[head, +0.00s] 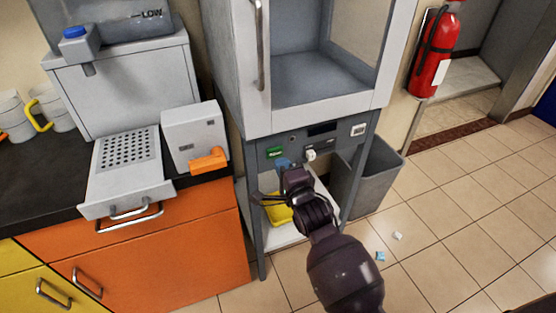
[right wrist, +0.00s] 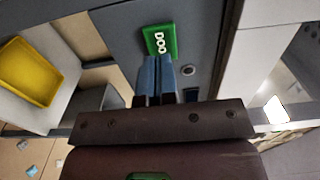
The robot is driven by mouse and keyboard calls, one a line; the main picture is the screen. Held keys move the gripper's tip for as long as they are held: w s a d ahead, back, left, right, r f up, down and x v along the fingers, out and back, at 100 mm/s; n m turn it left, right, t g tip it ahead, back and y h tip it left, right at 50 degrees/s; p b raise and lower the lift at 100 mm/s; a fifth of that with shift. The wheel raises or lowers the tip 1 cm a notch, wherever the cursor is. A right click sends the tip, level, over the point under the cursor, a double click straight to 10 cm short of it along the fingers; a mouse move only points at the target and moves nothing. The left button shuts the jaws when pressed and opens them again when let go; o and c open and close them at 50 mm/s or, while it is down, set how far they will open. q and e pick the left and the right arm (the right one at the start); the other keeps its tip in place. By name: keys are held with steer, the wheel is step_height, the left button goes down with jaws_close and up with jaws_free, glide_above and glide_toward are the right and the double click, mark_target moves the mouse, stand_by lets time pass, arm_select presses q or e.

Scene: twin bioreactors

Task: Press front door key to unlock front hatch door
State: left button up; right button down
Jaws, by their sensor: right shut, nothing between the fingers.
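The front door key is a green key (head: 275,153) with white lettering on the grey control panel under the cabinet. It shows larger in the right wrist view (right wrist: 161,41), with letters reading "DOO". My right gripper (head: 282,164) is shut and empty. Its blue fingertips (right wrist: 157,60) are at the key's lower edge in the wrist view; I cannot tell whether they touch it. The front hatch door (head: 257,60) is the pale cabinet front with a long vertical metal handle, above the panel. My left gripper is not in view.
The panel also carries a white knob (head: 311,155) and a dark display (head: 322,129). A yellow tray (head: 277,213) sits on the shelf below. A grey bin (head: 377,181) stands to the right. Orange drawers are at left; the tiled floor at right is mostly clear.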

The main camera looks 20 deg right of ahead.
mark_target(275, 153)
steer(key=shift+w+f, duration=0.1)
steer(key=shift+w, duration=1.25)
